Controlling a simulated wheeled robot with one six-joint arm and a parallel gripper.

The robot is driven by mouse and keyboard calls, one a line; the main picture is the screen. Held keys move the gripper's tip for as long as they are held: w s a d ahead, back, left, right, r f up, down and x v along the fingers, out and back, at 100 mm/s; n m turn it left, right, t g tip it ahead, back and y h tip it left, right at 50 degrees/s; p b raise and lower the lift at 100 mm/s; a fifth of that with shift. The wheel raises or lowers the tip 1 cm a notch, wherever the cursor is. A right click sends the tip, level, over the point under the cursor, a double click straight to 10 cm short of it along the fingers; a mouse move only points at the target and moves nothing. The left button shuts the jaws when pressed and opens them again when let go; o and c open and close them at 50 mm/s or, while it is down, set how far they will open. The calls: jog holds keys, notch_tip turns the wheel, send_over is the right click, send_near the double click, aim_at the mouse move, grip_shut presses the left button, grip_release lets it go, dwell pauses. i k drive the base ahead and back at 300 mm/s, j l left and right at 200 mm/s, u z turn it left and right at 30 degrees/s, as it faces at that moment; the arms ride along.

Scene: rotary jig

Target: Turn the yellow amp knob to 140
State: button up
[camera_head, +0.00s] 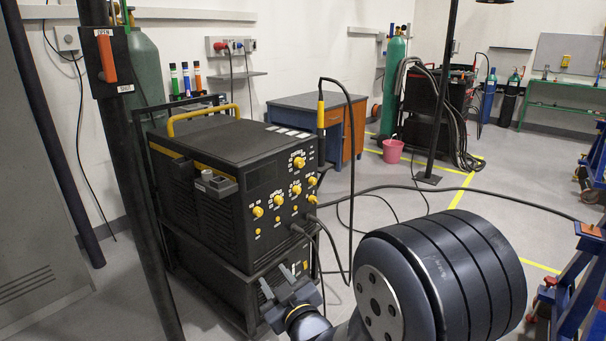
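A black welding machine (215,215) stands left of centre, with several yellow knobs on its front panel. One larger yellow knob (298,162) sits high on the panel. Others, such as a yellow knob (257,211) at lower left and a yellow knob (278,200) beside it, sit lower. The labels and scales are too small to read, so I cannot tell which is the amp knob or its setting. My gripper (276,281) is low in front of the machine, below the knobs. Its two fingers look spread apart with nothing between them.
Cables (345,225) run from the machine's front and right side across the floor. A blue workbench (305,103) and a pink bucket (392,151) are behind. Blue stands are at the right edge.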

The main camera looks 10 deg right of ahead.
aim_at(298, 162)
jog(key=i+l+u, duration=0.1)
jog(key=i+l, duration=0.15)
jog(key=i+l+u, duration=0.15)
jog(key=l, duration=0.25)
jog(key=i+l+u, duration=0.1)
jog(key=i+l, duration=0.25)
jog(key=i+l+u, duration=0.1)
jog(key=l, duration=0.25)
jog(key=i+l+u, duration=0.1)
jog(key=i+l, duration=0.2)
jog(key=i+l+u, duration=0.15)
jog(key=l, duration=0.35)
jog(key=i+l+u, duration=0.1)
jog(key=i+l, duration=0.15)
jog(key=l, duration=0.2)
jog(key=i+l+u, duration=0.1)
jog(key=l, duration=0.3)
